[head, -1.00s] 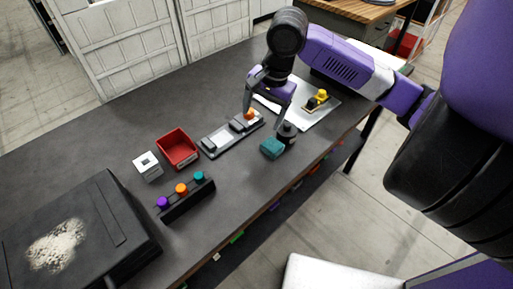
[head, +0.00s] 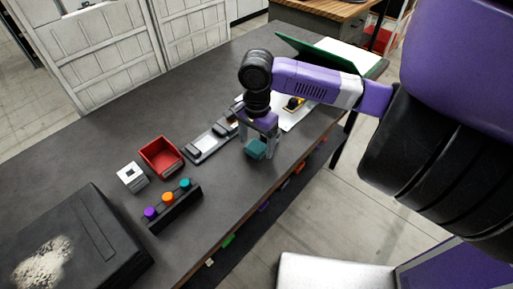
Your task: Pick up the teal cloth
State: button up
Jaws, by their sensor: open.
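The teal cloth (head: 256,149) is a small folded block on the dark table (head: 95,158), right of the grey fixture. My gripper (head: 258,150) points down over it, with its fingers on either side of the cloth. The jaws are open. Whether the fingers touch the cloth cannot be told. The arm hides part of the area behind the cloth.
A grey pallet fixture (head: 208,148) lies just left of my gripper. A red bin (head: 161,157), a white block (head: 132,177) and a rack with purple, orange and teal knobs (head: 172,210) stand further left. The table's front edge is close.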

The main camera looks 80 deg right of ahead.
aim_at(257, 146)
jog(key=shift+f, duration=0.2)
jog(key=c, duration=1.4)
jog(key=shift+r, duration=0.1)
jog(key=shift+c, duration=0.2)
notch_tip(257, 146, up, 20)
jog(key=shift+p, duration=0.45)
jog(key=o, duration=0.6)
jog(key=c, duration=0.4)
jog(key=shift+s, duration=0.1)
jog(key=shift+c, duration=0.2)
